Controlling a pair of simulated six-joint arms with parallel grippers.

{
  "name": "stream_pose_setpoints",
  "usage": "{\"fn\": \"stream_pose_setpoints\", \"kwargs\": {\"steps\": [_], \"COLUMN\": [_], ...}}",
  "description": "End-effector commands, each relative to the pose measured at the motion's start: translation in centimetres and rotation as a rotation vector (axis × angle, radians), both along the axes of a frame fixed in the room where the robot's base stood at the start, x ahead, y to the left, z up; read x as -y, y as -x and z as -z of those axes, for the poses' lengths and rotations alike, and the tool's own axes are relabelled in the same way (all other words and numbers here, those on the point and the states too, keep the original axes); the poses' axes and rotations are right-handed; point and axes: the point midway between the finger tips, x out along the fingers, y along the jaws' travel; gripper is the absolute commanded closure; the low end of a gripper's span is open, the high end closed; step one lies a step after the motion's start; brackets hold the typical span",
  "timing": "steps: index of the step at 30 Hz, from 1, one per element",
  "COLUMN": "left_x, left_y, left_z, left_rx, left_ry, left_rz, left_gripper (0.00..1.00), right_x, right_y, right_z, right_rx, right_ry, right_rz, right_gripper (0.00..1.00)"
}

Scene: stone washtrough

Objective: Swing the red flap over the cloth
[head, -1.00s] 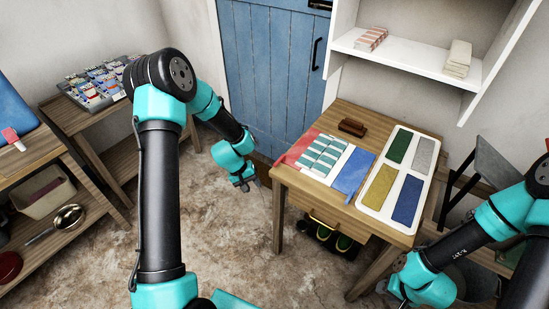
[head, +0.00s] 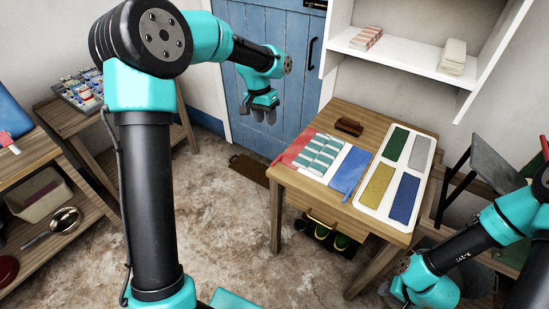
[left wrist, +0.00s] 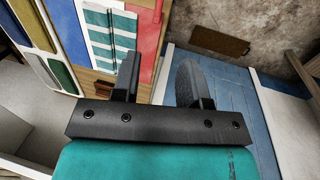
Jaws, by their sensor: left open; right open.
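The red flap (head: 297,149) lies spread out flat at the left of a white folding board on the wooden table. The teal-and-white striped cloth (head: 320,156) lies on the board's middle, uncovered. A blue flap (head: 351,170) lies to the right of it. My left gripper (head: 264,115) is open and empty, raised in front of the blue door, left of the table. In the left wrist view, its fingers (left wrist: 160,80) are apart, with the red flap (left wrist: 151,32) and cloth (left wrist: 112,42) beyond them. My right gripper (head: 398,292) is open, low at the table's front right.
A white tray (head: 411,178) with green, grey, yellow and blue panels takes up the table's right part. A brown brush-like object (head: 349,127) stands at the back edge. A white shelf (head: 405,57) hangs above.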

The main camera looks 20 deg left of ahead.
Motion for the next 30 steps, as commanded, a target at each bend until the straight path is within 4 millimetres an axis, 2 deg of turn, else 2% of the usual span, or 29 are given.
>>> {"fn": "stream_pose_setpoints", "kwargs": {"steps": [8,30], "left_x": [0.4,2.8], "left_y": [0.1,0.6], "left_z": [2.3,14.4], "left_rx": [-0.003,-0.004], "left_ry": [0.000,0.001], "left_rz": [0.000,0.001], "left_gripper": [0.60,0.60], "right_x": [0.0,0.0], "right_y": [0.0,0.0], "right_z": [0.0,0.0], "right_rx": [0.000,0.000], "right_ry": [0.000,0.000], "right_rz": [0.000,0.000], "right_gripper": [0.60,0.60]}}
